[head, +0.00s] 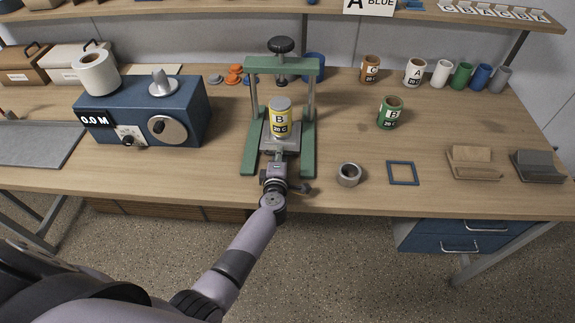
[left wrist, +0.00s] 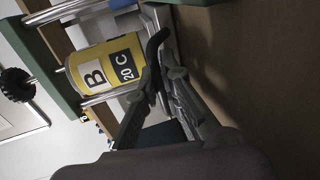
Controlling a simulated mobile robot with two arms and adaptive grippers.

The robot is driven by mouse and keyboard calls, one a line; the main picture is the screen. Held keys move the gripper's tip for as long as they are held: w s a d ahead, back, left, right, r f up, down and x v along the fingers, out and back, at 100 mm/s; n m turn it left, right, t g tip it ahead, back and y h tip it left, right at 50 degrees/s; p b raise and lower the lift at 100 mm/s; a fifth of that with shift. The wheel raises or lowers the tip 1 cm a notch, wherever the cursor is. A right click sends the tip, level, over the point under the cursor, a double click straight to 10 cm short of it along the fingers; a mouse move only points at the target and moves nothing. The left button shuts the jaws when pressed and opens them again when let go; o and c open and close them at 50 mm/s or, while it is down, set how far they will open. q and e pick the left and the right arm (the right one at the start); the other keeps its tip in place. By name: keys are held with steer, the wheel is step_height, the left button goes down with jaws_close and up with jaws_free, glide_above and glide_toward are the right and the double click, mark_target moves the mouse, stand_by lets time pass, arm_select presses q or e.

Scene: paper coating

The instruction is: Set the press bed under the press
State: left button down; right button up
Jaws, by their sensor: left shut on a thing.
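The press (head: 250,120) is a green frame with two posts, a crossbar and a black knob on top. The press bed (head: 293,138) is a grey metal plate between the press's feet, below its screw. A yellow can marked B 20 C (head: 280,118) stands upright on the bed; in the left wrist view the can (left wrist: 105,72) appears sideways. My left gripper (head: 277,166) is at the bed's front edge, shut on it. My right gripper is out of view.
A blue machine (head: 190,112) stands left of the press. A grey ring (head: 348,174), a blue square frame (head: 402,173) and a green can (head: 390,112) lie or stand to the right. Several cups line the back right. Bare wood lies between these things.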

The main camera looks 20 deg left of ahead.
mark_target(282, 136)
arm_select(q)
steer(key=x, duration=0.3)
steer(key=shift+w+r+b, duration=0.2)
steer(key=shift+r+b, duration=0.05)
steer(key=shift+b, duration=0.1)
steer(key=x, duration=0.1)
steer(key=b+x, duration=0.1)
steer(key=x, duration=0.1)
steer(key=shift+w+r, duration=0.15)
steer(key=shift+r, duration=0.15)
steer(key=shift+w+a, duration=0.1)
steer(key=shift+w, duration=0.25)
steer(key=shift+r, duration=0.15)
steer(key=shift+w+a+r, duration=0.1)
steer(key=c, duration=2)
jaws_free()
steer(key=shift+w, duration=0.1)
steer(key=shift+c, duration=0.2)
steer(key=shift+o, duration=0.2)
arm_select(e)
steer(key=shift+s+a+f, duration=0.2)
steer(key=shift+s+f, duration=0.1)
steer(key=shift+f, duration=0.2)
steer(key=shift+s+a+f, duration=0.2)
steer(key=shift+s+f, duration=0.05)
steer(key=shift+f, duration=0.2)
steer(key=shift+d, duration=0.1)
